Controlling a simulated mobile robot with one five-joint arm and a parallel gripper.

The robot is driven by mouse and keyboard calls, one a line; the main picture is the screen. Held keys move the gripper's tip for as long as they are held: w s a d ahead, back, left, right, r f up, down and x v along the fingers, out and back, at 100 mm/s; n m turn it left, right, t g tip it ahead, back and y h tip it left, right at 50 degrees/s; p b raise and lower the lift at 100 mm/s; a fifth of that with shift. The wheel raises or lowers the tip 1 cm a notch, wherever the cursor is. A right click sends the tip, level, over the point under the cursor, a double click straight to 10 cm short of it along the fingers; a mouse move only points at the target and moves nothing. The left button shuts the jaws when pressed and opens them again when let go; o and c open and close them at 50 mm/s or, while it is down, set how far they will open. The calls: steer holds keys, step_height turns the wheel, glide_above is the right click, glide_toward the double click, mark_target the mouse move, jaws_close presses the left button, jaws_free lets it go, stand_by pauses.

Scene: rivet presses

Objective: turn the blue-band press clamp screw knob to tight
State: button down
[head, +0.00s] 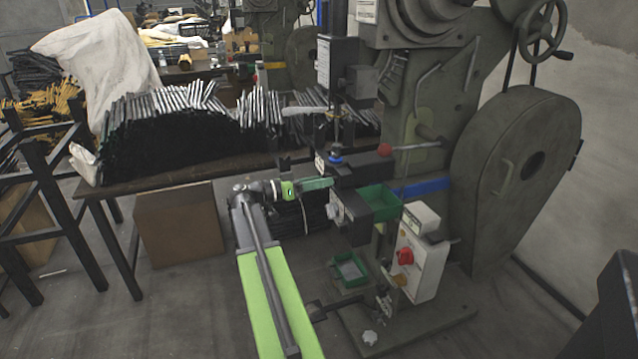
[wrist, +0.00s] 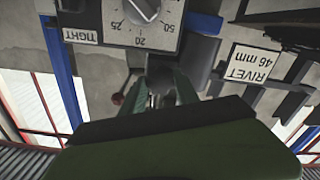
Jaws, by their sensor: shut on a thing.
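The blue-band press (head: 430,120) stands right of centre in the head view, with its blue band (head: 425,187) low across the body. My gripper (head: 322,183) reaches its front from the left, at the end of my green arm. In the wrist view my gripper (wrist: 161,92) has its two fingers closed around a dark, rounded part, which looks like the clamp screw knob (wrist: 160,74). The fingers and my gripper's body hide much of it, so its turn position cannot be told. An upside-down TIGHT label (wrist: 80,36) is beside a numbered dial (wrist: 142,12).
A green tray (head: 378,203) and a control box with a red knob (head: 404,256) are close to the right of my gripper. A table (head: 150,182) piled with dark parts stands behind.

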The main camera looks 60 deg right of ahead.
steer(key=shift+m, duration=0.6)
steer(key=c, duration=0.9)
jaws_free()
steer(key=v, duration=1.7)
steer(key=shift+w, duration=0.2)
